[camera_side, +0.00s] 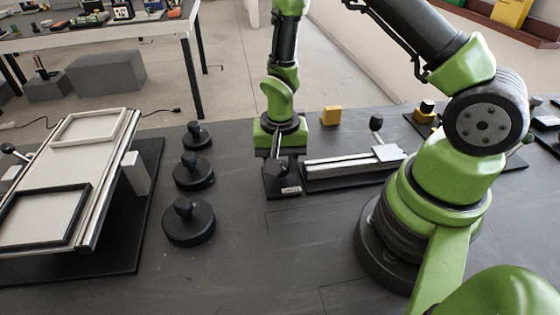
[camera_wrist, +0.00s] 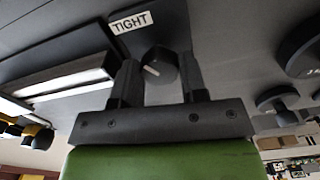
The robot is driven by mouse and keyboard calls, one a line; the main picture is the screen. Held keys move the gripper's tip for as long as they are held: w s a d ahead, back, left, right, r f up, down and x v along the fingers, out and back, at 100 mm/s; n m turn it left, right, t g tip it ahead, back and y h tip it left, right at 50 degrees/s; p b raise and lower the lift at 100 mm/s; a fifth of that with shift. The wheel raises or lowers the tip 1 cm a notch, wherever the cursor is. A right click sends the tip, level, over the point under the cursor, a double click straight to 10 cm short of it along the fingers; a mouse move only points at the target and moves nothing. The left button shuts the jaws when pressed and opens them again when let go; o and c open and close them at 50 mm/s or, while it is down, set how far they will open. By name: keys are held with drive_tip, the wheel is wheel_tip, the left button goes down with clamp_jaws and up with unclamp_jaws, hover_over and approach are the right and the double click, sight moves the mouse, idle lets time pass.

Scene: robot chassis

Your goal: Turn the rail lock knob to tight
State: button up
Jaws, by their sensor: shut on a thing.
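The rail lock knob (camera_wrist: 158,66) is black and round with a short white mark on its face. It sits between the two fingers of my gripper (camera_wrist: 160,80), which is shut on it. A white label reading TIGHT (camera_wrist: 130,22) lies just beyond the knob on a dark base plate. In the side view my gripper (camera_side: 278,160) points down over the same dark base plate (camera_side: 283,190), and it hides the knob there. A silver rail (camera_side: 345,171) runs right from this plate; the rail also shows at the left of the wrist view (camera_wrist: 60,82).
Several black round bases with knobs (camera_side: 190,223) stand left of my gripper. Further left is a tilted framed panel (camera_side: 95,190) on a dark mat. A yellow block (camera_side: 331,116) and a black-ball lever (camera_side: 376,123) stand behind and on the rail. The front middle of the table is clear.

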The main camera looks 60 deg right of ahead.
drive_tip(key=shift+m, duration=0.3)
drive_tip(key=o, duration=0.9)
wheel_tip(320, 180, up, 10)
idle(0.4)
